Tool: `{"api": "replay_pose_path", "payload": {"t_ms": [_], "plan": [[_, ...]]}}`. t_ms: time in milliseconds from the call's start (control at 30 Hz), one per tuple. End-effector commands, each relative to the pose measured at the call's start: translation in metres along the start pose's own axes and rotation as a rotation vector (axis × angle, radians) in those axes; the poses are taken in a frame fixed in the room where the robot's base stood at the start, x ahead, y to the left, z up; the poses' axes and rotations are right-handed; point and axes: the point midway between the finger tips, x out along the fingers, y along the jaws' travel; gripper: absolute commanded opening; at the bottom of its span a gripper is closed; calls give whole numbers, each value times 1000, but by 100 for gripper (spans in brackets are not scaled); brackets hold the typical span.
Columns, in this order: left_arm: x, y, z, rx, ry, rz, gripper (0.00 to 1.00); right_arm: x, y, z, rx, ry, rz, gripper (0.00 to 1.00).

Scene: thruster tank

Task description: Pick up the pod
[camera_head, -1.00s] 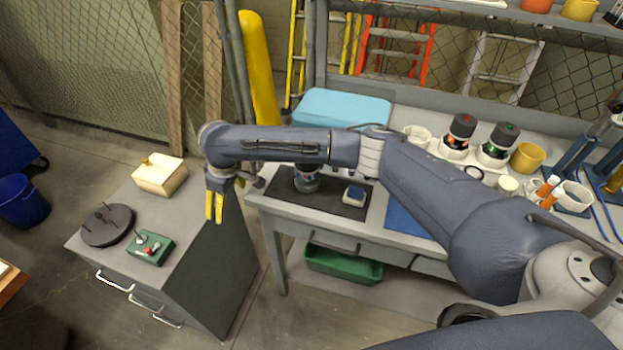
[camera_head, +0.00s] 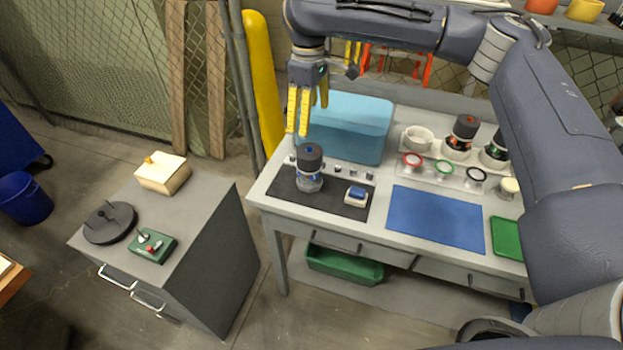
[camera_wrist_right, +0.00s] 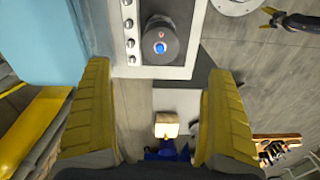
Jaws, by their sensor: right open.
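The pod appears to be the dark-topped cylinder (camera_head: 309,167) with a clear lower part and a blue dot on its cap. It stands upright on the black mat (camera_head: 346,206) at the left end of the workbench. My right gripper (camera_head: 300,128) has yellow fingers, spread and empty, pointing down above the bench just behind and above the cylinder. In the right wrist view the cylinder (camera_wrist_right: 160,45) shows from above, beyond the open fingers (camera_wrist_right: 158,120), apart from them. My left gripper is not in view.
A light-blue bin (camera_head: 345,125) stands close behind the cylinder. A small blue-and-white block (camera_head: 356,194) lies on the mat. Similar capped cylinders (camera_head: 463,135) stand at the back right. A blue mat (camera_head: 437,217) lies clear. A grey cabinet (camera_head: 205,225) stands left.

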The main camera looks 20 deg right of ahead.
Motion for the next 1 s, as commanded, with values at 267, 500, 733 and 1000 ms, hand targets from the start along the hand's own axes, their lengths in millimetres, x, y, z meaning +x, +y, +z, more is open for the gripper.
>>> {"api": "replay_pose_path", "payload": {"t_ms": [267,500,733,1000], "plan": [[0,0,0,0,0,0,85,48,-1,0,0,-1,-4,90],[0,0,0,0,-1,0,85,86,-1,0,0,-1,-4,90],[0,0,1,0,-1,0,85,106,0,0,0,1,-1,90],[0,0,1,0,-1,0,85,116,-1,0,0,0,-1,90]]}}
